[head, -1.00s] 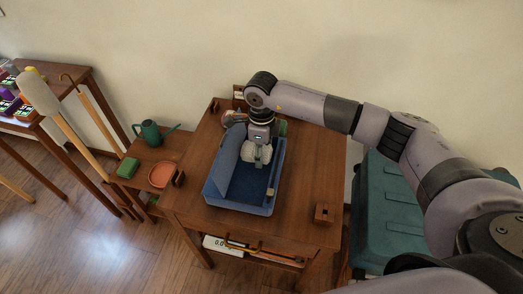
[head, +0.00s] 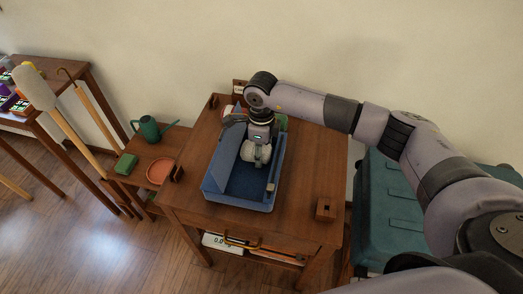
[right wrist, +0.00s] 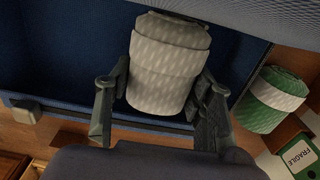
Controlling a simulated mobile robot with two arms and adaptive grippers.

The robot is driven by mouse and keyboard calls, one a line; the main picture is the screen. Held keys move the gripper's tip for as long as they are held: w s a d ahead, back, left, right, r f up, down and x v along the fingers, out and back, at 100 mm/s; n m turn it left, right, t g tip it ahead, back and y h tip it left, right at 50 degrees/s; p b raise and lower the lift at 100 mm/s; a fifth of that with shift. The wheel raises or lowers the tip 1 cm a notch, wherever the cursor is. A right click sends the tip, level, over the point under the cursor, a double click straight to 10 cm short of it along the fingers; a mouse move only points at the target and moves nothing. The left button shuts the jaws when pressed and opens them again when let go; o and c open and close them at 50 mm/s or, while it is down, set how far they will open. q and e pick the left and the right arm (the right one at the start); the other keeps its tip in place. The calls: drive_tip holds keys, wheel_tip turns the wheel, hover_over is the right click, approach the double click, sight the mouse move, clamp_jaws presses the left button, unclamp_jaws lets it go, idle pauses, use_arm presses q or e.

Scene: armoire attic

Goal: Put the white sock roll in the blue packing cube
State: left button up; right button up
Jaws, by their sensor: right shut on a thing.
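The white sock roll (right wrist: 165,65), pale with a woven pattern, sits between the two fingers of my right gripper (right wrist: 160,103) in the right wrist view. The gripper is shut on it. In the head view my right gripper (head: 257,150) points down over the back part of the open blue packing cube (head: 245,187), with the pale roll at its fingers. The cube's dark blue inside (right wrist: 60,50) shows behind the roll in the wrist view. I cannot tell whether the roll touches the cube's floor. My left gripper is not in view.
The cube stands on a wooden table (head: 315,165) with a small wooden block (head: 326,209) at right. A green and white roll (right wrist: 270,98) and a "FRAGILE" tag (right wrist: 301,156) lie outside the cube. A teal case (head: 385,215) stands to the right.

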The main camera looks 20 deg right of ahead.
drive_tip(key=o, duration=1.2)
drive_tip(key=shift+s+d+f, duration=0.1)
drive_tip(key=shift+f, duration=0.05)
wheel_tip(320, 180, up, 12)
drive_tip(key=shift+r, duration=0.15)
